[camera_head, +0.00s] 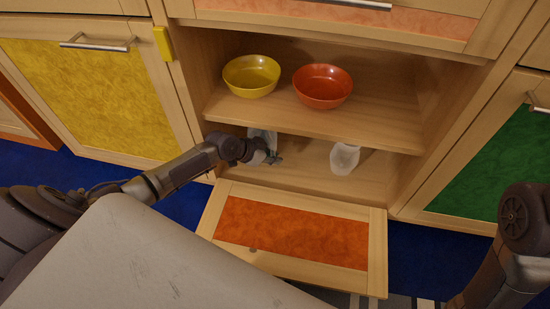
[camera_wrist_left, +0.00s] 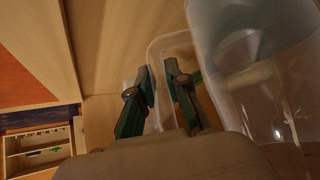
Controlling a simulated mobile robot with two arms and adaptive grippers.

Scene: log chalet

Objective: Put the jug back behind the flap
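A clear, pale jug (camera_head: 263,136) is in the lower compartment of the cabinet, at its left, partly hidden by the shelf above and my gripper. It fills the right of the left wrist view (camera_wrist_left: 260,75), its handle toward me. My left gripper (camera_head: 270,156) reaches into the compartment; in the wrist view its fingers (camera_wrist_left: 160,82) are close together on both sides of the handle, apparently closed on it. I cannot tell whether the jug touches the compartment floor. The flap (camera_head: 378,260), with an orange panel, is folded down open. My right gripper is out of view.
A second whitish translucent vessel (camera_head: 344,158) stands to the right in the lower compartment. On the shelf (camera_head: 385,115) above are a yellow bowl (camera_head: 251,76) and an orange-red bowl (camera_head: 322,87). Compartment floor between the vessels is clear. Yellow and green doors flank it.

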